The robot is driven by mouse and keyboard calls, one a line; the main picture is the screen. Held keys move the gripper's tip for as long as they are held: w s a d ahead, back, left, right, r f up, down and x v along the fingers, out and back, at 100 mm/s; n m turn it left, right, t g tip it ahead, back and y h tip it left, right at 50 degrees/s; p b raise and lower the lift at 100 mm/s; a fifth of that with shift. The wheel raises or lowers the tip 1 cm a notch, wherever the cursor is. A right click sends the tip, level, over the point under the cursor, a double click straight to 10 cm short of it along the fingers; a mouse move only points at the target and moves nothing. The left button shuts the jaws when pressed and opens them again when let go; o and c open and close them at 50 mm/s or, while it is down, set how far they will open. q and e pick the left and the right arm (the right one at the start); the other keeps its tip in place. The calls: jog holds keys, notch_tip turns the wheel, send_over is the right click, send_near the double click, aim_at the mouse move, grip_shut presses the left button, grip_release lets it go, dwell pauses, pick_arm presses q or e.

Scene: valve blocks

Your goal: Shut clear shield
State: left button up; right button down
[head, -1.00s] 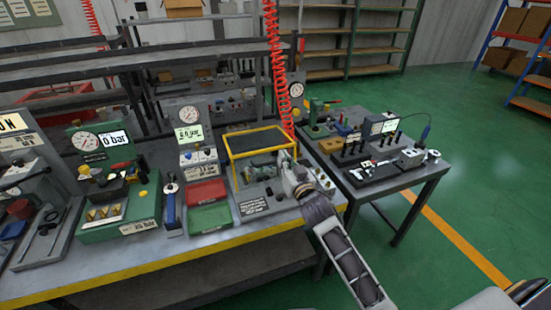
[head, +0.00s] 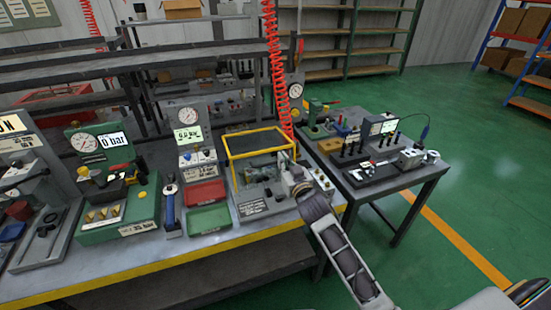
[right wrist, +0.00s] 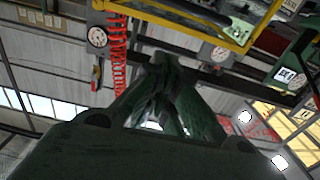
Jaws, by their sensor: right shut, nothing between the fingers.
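The clear shield (head: 231,147) has a yellow frame around a see-through panel. It stands over the fixture (head: 252,207) near the right end of the long bench. Part of its yellow frame crosses the top of the right wrist view (right wrist: 180,18). My right gripper (head: 284,161) is at the right side of the shield, by the frame's right edge; I cannot tell whether they touch. In the right wrist view its dark green fingers (right wrist: 163,72) meet at the tips with nothing between them. My left gripper is not in view.
A red tray (head: 206,192) and a green tray (head: 209,217) lie left of the fixture. A green gauge station (head: 118,212) stands farther left. A red coiled hose (head: 273,60) hangs behind the shield. A second table (head: 400,188) with equipment stands at right.

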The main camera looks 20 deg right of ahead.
aim_at(270, 150)
jog(key=shift+w+a+p, duration=0.15)
jog(key=shift+w+p, duration=0.4)
jog(key=shift+w, duration=3.85)
jog(key=f, duration=0.2)
jog(key=s+f, duration=0.1)
jog(key=shift+s+f, duration=0.1)
jog(key=shift+f, duration=0.3)
